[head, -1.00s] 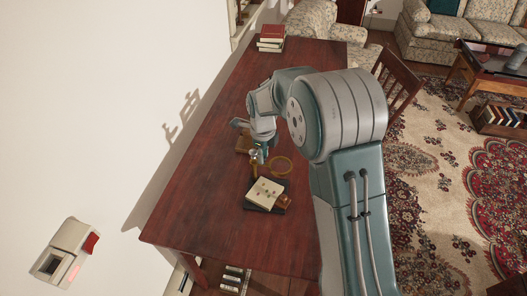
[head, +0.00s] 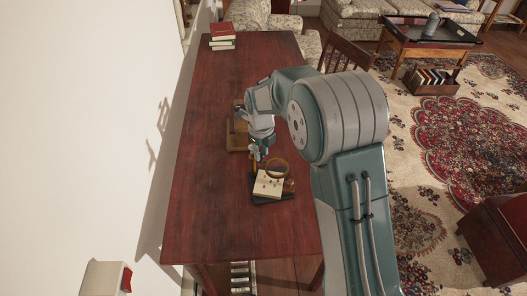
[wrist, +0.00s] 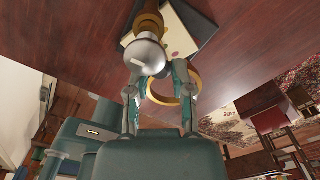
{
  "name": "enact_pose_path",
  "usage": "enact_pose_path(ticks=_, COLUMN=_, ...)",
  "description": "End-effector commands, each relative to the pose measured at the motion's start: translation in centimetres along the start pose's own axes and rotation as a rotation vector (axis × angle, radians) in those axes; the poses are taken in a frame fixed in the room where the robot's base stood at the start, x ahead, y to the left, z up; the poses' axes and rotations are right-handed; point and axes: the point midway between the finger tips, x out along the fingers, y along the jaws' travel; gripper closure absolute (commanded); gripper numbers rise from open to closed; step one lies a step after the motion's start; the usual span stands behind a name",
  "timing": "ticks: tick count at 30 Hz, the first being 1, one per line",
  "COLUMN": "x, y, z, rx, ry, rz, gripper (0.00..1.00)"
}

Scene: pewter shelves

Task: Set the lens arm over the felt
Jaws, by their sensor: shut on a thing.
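The lens arm shows as a brass ring (head: 278,168) at the far edge of the felt in the head view. In the wrist view the ring (wrist: 177,99) is beside my right finger. The felt is a cream square (head: 267,186) with small dark spots, lying on a dark board; it also shows in the wrist view (wrist: 183,42), partly hidden. My gripper (head: 257,152) is low over the table, just beyond the felt. In the wrist view my gripper (wrist: 154,70) is shut on a silver ball-shaped knob (wrist: 145,55) of the lens arm, with a brass-coloured piece (wrist: 148,22) behind it.
Red books (head: 222,35) are stacked at the far end. The table's near and left parts (head: 205,210) are clear. A chair (head: 348,58) stands at the right edge.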

Motion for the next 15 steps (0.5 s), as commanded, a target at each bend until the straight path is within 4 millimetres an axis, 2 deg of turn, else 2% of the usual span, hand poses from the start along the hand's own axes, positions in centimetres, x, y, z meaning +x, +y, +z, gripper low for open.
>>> enact_pose_path(ticks=6, x=0.13, y=-0.23, z=-0.5, rx=0.009, ry=0.0, rz=0.007, gripper=1.0)
enact_pose_path(ticks=15, x=0.14, y=0.09, z=-0.17, rx=0.008, ry=0.003, rz=0.002, gripper=1.0)
